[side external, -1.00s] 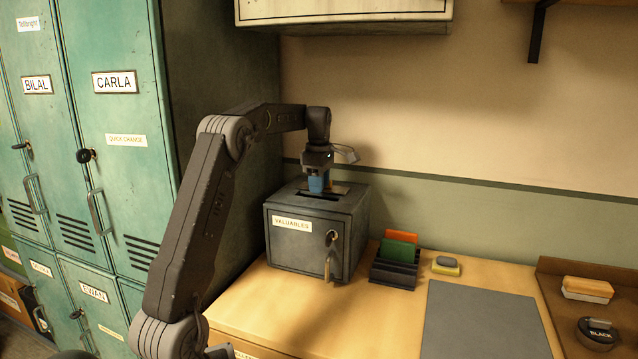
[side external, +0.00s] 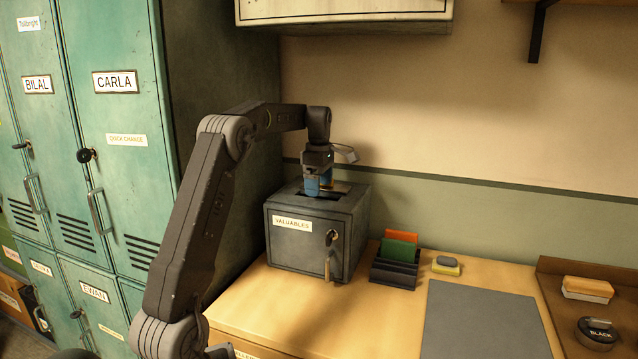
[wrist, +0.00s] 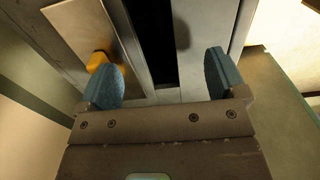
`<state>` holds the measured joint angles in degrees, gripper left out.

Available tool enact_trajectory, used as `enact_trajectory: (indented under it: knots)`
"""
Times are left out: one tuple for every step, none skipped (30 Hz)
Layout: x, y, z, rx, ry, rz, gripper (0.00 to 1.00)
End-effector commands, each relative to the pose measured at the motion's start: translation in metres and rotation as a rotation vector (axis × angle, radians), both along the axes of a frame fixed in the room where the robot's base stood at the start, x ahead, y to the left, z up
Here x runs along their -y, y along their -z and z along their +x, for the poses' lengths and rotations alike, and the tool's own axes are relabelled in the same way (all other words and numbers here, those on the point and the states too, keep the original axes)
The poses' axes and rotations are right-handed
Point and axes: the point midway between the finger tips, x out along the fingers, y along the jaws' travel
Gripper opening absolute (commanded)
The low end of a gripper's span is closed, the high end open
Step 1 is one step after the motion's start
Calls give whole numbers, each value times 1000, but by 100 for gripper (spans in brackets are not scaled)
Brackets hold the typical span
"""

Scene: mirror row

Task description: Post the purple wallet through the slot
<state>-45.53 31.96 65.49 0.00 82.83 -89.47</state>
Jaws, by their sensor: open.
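The dark grey box labelled VALUABLES (side external: 291,245) stands on the wooden counter, with a slot in its top. In the wrist view the slot (wrist: 162,45) is a dark gap between my fingertips. My gripper (side external: 318,186) is just above the box top, pointing down. Its blue-padded fingers (wrist: 170,78) are open, one to each side of the slot, with nothing between them. I see no purple wallet in either view; whether it is inside the box cannot be seen.
A dark rack (side external: 395,272) with orange and green cards stands right of the box. Beyond it are a small sponge-like block (side external: 446,265) and a grey mat (side external: 485,325). A yellow knob (wrist: 97,62) on a plate is near my left finger. Green lockers (side external: 125,190) stand left.

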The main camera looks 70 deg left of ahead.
Motion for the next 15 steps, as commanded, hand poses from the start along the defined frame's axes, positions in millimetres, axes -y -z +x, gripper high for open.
enact_trajectory:
  knots:
    - [-2,0,2,7,0,7,100]
    - [-2,0,2,8,0,8,100]
    - [-2,0,2,8,0,8,100]
    - [-2,-1,2,8,0,8,100]
    - [-2,-3,2,9,0,9,100]
    - [-2,-6,2,10,0,10,100]
    - [-3,-9,2,12,0,11,100]
    - [-3,-14,3,13,0,11,100]
    - [-3,-21,3,15,0,13,100]
    - [-3,-26,2,16,0,14,100]
    - [-2,-33,2,16,0,15,100]
    - [-3,-41,2,16,0,15,100]
    - [-2,-47,2,16,0,14,100]
    - [-2,-54,2,14,0,13,100]
    - [-2,-62,2,13,0,11,100]
